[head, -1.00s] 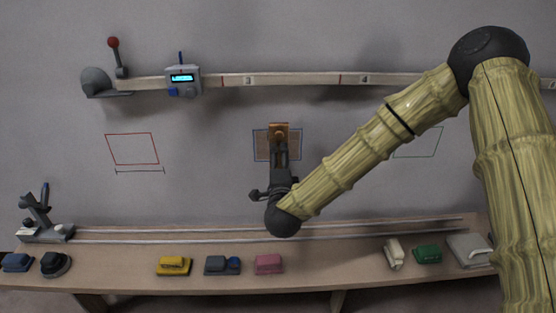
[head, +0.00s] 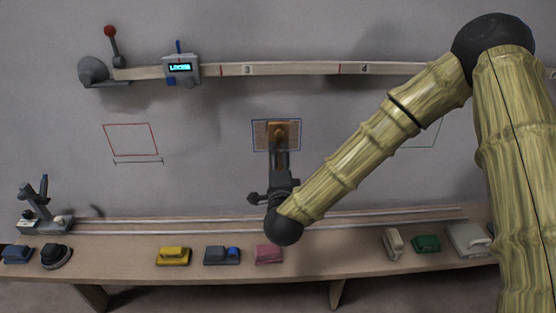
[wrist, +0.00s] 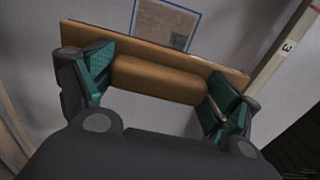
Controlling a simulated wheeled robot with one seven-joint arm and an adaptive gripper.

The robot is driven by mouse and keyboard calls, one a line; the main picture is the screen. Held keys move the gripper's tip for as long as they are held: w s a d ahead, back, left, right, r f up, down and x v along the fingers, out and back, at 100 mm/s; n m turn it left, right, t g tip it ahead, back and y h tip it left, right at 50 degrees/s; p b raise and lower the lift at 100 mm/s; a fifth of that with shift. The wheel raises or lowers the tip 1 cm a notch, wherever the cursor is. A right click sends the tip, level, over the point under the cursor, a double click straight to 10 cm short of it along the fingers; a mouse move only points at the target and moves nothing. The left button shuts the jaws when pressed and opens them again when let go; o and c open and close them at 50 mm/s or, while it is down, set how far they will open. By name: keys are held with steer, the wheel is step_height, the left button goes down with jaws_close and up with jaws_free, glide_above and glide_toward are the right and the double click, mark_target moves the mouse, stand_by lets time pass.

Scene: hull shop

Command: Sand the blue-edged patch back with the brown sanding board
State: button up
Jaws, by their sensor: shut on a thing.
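The blue-edged patch (head: 260,136) is a brownish rectangle with a blue outline on the grey wall, left of the arm. It also shows in the wrist view (wrist: 163,25), beyond the board. My gripper (head: 279,150) is in front of the patch in the head view. In the wrist view my gripper (wrist: 160,88) is shut on the handle of the brown sanding board (wrist: 110,39), one finger at each end. The board (head: 278,129) covers the middle of the patch in the head view. I cannot tell whether it touches the wall.
A numbered rail (head: 300,69) with a display box (head: 181,68) runs above the patch. A red outline (head: 131,140) is at left, a green one (head: 424,131) behind my arm. The bench (head: 120,262) below holds several blocks, including yellow (head: 173,257), pink (head: 268,254) and green (head: 427,243).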

steer(key=shift+s, duration=0.2)
steer(key=shift+s+r, duration=0.1)
steer(key=shift+s, duration=1.75)
